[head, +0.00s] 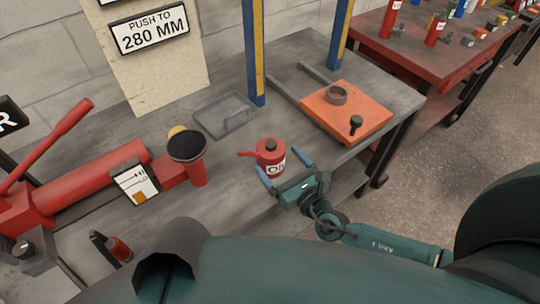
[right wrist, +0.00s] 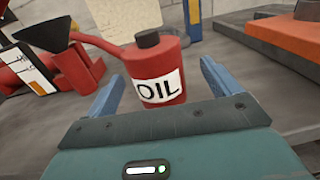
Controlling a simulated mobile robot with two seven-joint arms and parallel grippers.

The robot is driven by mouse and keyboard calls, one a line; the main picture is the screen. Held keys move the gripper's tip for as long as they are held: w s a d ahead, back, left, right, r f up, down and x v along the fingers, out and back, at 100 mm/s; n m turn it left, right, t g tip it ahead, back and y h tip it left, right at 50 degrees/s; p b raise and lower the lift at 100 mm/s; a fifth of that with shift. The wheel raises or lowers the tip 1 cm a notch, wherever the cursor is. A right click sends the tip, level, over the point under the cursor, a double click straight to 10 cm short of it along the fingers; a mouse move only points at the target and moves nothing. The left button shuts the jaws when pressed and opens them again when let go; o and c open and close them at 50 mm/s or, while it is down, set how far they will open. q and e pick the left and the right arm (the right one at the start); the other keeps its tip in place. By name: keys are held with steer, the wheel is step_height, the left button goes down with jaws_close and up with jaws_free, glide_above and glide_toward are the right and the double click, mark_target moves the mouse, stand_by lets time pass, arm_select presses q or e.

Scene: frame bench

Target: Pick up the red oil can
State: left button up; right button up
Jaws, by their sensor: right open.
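The red oil can (head: 270,155), with a black cap, a white OIL label and a spout pointing left, stands upright on the grey bench (head: 225,185). My right gripper (head: 283,168) is open at the can's near side, its blue fingers pointing toward it. In the right wrist view the can (right wrist: 158,64) appears ahead, between the directions of the two open fingers (right wrist: 160,88). Whether the fingertips reach past the can's sides is hard to tell. My left gripper is not in view.
A black funnel (head: 186,146) on a red stand and a red hydraulic cylinder (head: 95,177) lie left of the can. A grey tray (head: 225,115) is behind it. An orange block (head: 350,118) with a ring and a small black-topped part is to the right. Blue-yellow posts rise behind.

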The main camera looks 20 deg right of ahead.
mark_target(267, 149)
arm_select(q)
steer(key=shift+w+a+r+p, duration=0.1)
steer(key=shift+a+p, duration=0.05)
steer(key=shift+p, duration=0.15)
arm_select(e)
steer(key=x, duration=0.5)
steer(key=shift+w+a+r, duration=0.25)
steer(key=shift+a, duration=0.1)
steer(key=shift+c, duration=0.2)
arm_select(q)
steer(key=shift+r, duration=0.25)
arm_select(e)
steer(key=c, duration=0.8)
steer(key=shift+r, duration=0.1)
steer(key=c, duration=0.5)
